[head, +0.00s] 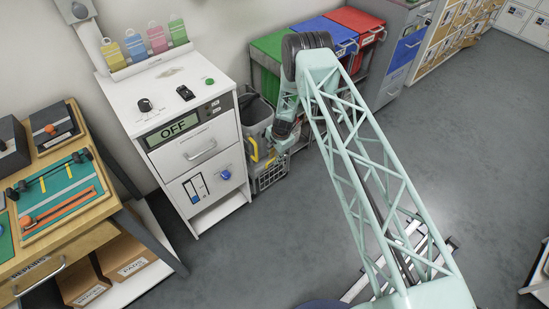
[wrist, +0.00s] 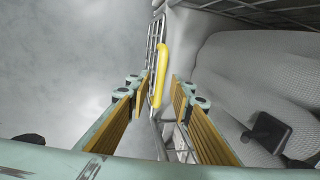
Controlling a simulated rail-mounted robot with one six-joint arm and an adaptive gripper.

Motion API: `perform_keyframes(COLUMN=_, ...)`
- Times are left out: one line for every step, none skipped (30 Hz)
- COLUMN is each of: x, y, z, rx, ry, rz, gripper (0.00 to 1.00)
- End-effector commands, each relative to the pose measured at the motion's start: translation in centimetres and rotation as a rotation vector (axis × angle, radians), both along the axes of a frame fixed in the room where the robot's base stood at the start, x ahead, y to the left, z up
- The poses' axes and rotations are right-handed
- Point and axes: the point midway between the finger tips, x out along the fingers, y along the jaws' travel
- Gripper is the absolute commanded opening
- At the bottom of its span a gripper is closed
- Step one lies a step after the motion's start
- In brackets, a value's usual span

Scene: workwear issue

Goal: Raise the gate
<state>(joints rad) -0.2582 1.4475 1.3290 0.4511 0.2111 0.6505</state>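The gate appears to be the wire-grid panel (head: 271,174) low on the front of a grey container beside the white cabinet. A yellow handle (head: 253,149) stands at its left side. In the wrist view the yellow handle (wrist: 159,75) runs lengthwise along the wire grid (wrist: 153,42). My gripper (wrist: 160,95) is open, with its ochre-padded fingers either side of the handle in the picture. Gaps show on both sides, so nothing is gripped. How deep the handle lies between the fingers I cannot tell. In the head view my gripper (head: 268,150) is small and partly hidden by its own wrist.
The white cabinet (head: 215,160), its display reading OFF, stands close left of the container. Green, blue and red bins (head: 318,32) stand behind my arm. A pale textured bulk (wrist: 255,75) fills the wrist view's right side. The grey floor (head: 460,130) at right is clear.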

Motion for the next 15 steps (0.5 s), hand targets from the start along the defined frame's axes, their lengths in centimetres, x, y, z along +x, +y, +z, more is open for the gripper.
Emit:
perform_keyframes(x=0.0, y=0.0, z=0.0, rx=0.0, ry=0.0, rz=0.0, gripper=0.16)
perform_keyframes(x=0.0, y=0.0, z=0.0, rx=0.0, ry=0.0, rz=0.0, gripper=0.13)
perform_keyframes(x=-0.01, y=-0.01, z=0.01, rx=0.0, ry=0.0, rz=0.0, gripper=0.1)
perform_keyframes(x=-0.01, y=-0.01, z=0.01, rx=0.0, ry=0.0, rz=0.0, gripper=0.07)
perform_keyframes(x=-0.01, y=-0.01, z=0.01, rx=0.0, ry=0.0, rz=0.0, gripper=0.04)
perform_keyframes(x=-0.01, y=-0.01, z=0.01, rx=0.0, ry=0.0, rz=0.0, gripper=0.0)
perform_keyframes(x=-0.01, y=-0.01, z=0.01, rx=0.0, ry=0.0, rz=0.0, gripper=0.0)
perform_keyframes(x=-0.01, y=-0.01, z=0.01, rx=0.0, ry=0.0, rz=0.0, gripper=0.0)
perform_keyframes(x=-0.01, y=-0.01, z=0.01, rx=0.0, ry=0.0, rz=0.0, gripper=0.0)
perform_keyframes(x=-0.01, y=-0.01, z=0.01, rx=0.0, ry=0.0, rz=0.0, gripper=0.0)
perform_keyframes(x=-0.01, y=-0.01, z=0.01, rx=0.0, ry=0.0, rz=0.0, gripper=0.0)
perform_keyframes(x=0.0, y=-0.02, z=0.03, rx=0.0, ry=0.0, rz=0.0, gripper=0.0)
perform_keyframes(x=0.0, y=-0.02, z=0.06, rx=0.0, ry=0.0, rz=0.0, gripper=0.0)
perform_keyframes(x=0.0, y=-0.02, z=0.11, rx=0.0, ry=0.0, rz=0.0, gripper=0.0)
perform_keyframes(x=0.0, y=-0.02, z=0.21, rx=0.0, ry=0.0, rz=0.0, gripper=0.0)
